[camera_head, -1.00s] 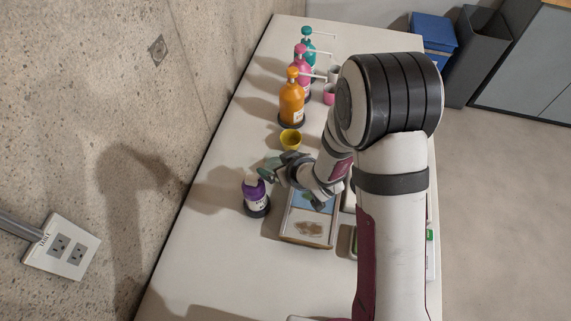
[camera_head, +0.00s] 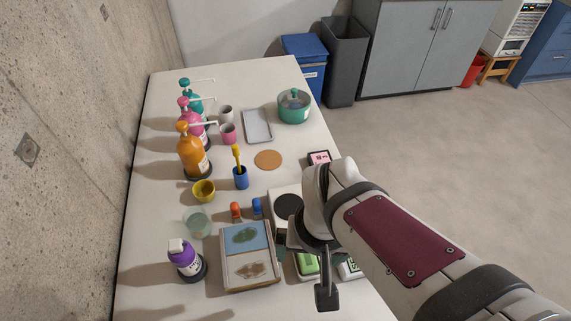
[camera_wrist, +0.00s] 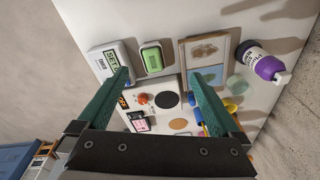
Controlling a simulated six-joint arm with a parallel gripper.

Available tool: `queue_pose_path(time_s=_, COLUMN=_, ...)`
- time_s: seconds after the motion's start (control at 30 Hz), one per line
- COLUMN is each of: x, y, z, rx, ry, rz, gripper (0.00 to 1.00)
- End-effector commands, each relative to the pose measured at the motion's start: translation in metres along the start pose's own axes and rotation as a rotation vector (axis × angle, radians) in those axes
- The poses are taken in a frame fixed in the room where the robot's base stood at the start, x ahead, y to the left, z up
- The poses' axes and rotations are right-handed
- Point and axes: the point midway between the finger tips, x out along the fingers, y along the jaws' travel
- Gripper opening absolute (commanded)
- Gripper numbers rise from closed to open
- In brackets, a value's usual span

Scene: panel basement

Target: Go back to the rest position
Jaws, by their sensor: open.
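My gripper shows in the wrist view (camera_wrist: 160,90), its two teal fingers wide apart with nothing between the tips. It is raised above the table (camera_head: 150,240). In the head view my arm reaches in from the lower right, and my wrist hides most of the gripper. The gripper is just right of the wooden tray (camera_head: 250,287), which has a blue half and a pale half with dark patches. The tray also shows in the wrist view (camera_wrist: 184,58). Beneath and between the fingers is a white device with a black disc (camera_wrist: 168,99) and an orange knob (camera_wrist: 143,99).
A purple bottle (camera_head: 186,259) and a clear glass (camera_head: 197,222) stand left of the tray. Orange (camera_head: 193,152), pink and teal pump bottles line the wall side. A green pot (camera_head: 294,106) stands at the far end. A green block (camera_wrist: 152,60) lies near the gripper.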

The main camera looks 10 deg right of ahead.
Motion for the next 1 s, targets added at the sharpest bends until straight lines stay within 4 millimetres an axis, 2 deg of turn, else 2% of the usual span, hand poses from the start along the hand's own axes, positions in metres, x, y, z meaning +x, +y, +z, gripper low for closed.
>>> queue_pose_path(time_s=0.03, x=-0.012, y=0.001, z=0.021, rx=0.072, ry=-0.051, rz=-0.026, gripper=1.00)
queue_pose_path(time_s=0.1, x=-0.024, y=-0.003, z=0.047, rx=0.145, ry=-0.128, rz=-0.061, gripper=1.00)
queue_pose_path(time_s=0.2, x=-0.032, y=-0.006, z=0.065, rx=0.190, ry=-0.182, rz=-0.086, gripper=1.00)
queue_pose_path(time_s=1.0, x=-0.032, y=-0.007, z=0.067, rx=0.193, ry=-0.190, rz=-0.088, gripper=1.00)
